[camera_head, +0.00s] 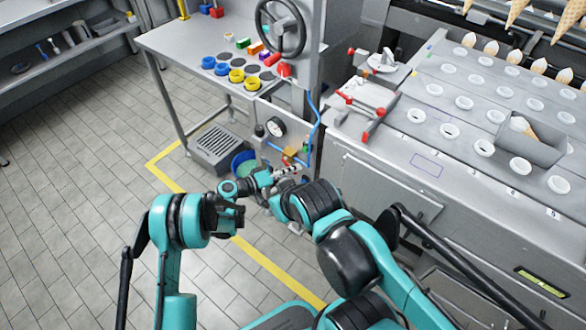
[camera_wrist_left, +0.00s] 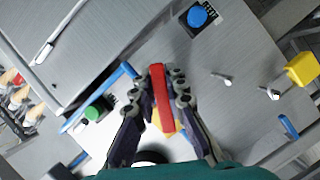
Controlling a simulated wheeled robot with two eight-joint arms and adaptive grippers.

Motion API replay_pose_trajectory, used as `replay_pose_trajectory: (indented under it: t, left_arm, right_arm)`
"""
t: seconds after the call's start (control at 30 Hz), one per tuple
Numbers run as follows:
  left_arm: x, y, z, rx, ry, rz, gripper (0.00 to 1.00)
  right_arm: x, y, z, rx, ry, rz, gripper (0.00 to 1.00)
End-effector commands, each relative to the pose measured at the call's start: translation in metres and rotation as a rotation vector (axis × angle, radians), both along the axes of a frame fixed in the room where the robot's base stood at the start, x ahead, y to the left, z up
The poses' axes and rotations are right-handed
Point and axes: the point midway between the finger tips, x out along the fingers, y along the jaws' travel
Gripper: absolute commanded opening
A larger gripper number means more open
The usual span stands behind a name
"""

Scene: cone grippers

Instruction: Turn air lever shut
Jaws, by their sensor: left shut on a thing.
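The red lever (camera_wrist_left: 160,95) shows in the left wrist view as a long narrow bar between the two fingers of my left gripper (camera_wrist_left: 163,82). The fingers are shut on it, one on each side. A yellowish part shows below the lever, partly hidden by the fingers. In the head view my left gripper (camera_head: 288,171) is low at the machine's side, by the blue air pipe (camera_head: 315,125) and a brass-coloured fitting (camera_head: 291,154). The lever cannot be made out clearly there. I cannot make out my right gripper in either view.
A round gauge (camera_head: 276,127) sits just above the fittings, below a dark handwheel (camera_head: 281,28). A grey ribbed box (camera_head: 217,147) stands on the floor to the left. The wrist view shows a green knob (camera_wrist_left: 94,112), a blue button (camera_wrist_left: 198,16) and a yellow block (camera_wrist_left: 302,69).

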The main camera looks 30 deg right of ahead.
Motion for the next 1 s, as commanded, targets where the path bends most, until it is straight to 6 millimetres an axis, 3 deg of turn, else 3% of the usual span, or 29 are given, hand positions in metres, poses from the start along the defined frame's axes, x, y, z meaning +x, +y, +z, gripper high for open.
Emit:
replay_pose_trajectory:
  t: [1.0]
  left_arm:
    - [0.030, 0.013, -0.023, 0.347, -0.836, -0.001, 0.00]
  right_arm:
    - [0.000, 0.000, 0.000, 0.000, 0.000, 0.000, 0.00]
